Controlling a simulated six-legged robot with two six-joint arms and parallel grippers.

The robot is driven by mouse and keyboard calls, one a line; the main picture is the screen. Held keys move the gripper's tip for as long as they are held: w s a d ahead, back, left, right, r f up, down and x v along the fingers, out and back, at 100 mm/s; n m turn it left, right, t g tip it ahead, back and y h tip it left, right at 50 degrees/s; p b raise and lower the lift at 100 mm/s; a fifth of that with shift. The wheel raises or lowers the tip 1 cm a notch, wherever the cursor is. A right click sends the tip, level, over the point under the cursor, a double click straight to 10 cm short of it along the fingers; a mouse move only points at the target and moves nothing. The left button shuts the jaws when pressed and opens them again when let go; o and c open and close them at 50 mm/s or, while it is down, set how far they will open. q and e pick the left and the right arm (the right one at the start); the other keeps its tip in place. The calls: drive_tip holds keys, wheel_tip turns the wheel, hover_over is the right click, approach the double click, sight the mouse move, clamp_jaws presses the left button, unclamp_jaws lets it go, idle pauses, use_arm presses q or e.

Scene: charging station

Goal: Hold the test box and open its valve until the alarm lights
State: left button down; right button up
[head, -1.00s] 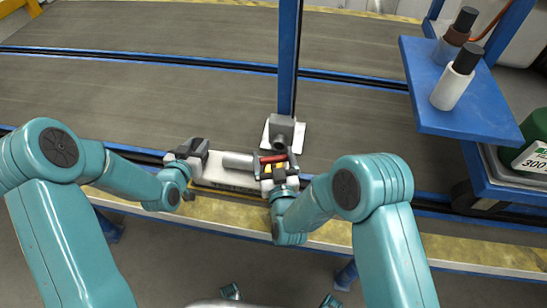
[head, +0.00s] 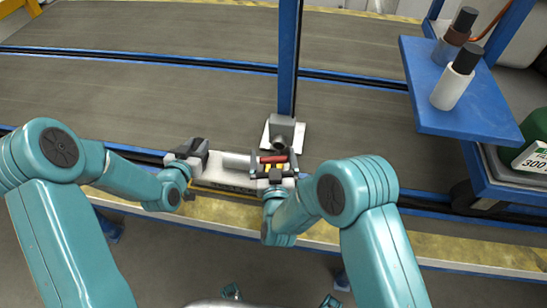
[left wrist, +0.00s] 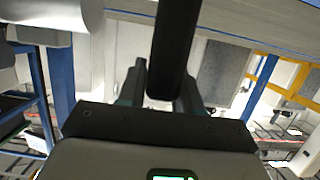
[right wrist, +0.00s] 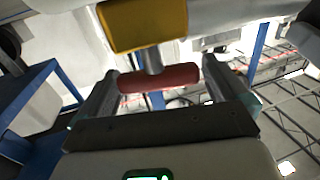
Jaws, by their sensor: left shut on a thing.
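The test box (head: 225,181) is a long pale box with a grey cylinder (head: 236,160) on top, lying at the conveyor's front edge in the head view. My left gripper (head: 190,154) is shut on its black handle (left wrist: 175,45) at the left end. The valve has a red crossbar handle (head: 273,158) at the box's right end. It also shows in the right wrist view (right wrist: 158,78), on a metal stem below a yellow part (right wrist: 143,22). My right gripper (head: 273,162) is open, with its fingers on either side of the red handle's ends. No lit alarm shows.
A blue post (head: 288,60) with a grey foot stands just behind the box. A blue shelf (head: 465,118) with two bottles stands at the right, above a green container (head: 533,150). The conveyor (head: 150,95) is clear at the left.

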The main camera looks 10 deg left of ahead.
sight(273, 158)
wheel_tip(273, 158, up, 10)
idle(0.5)
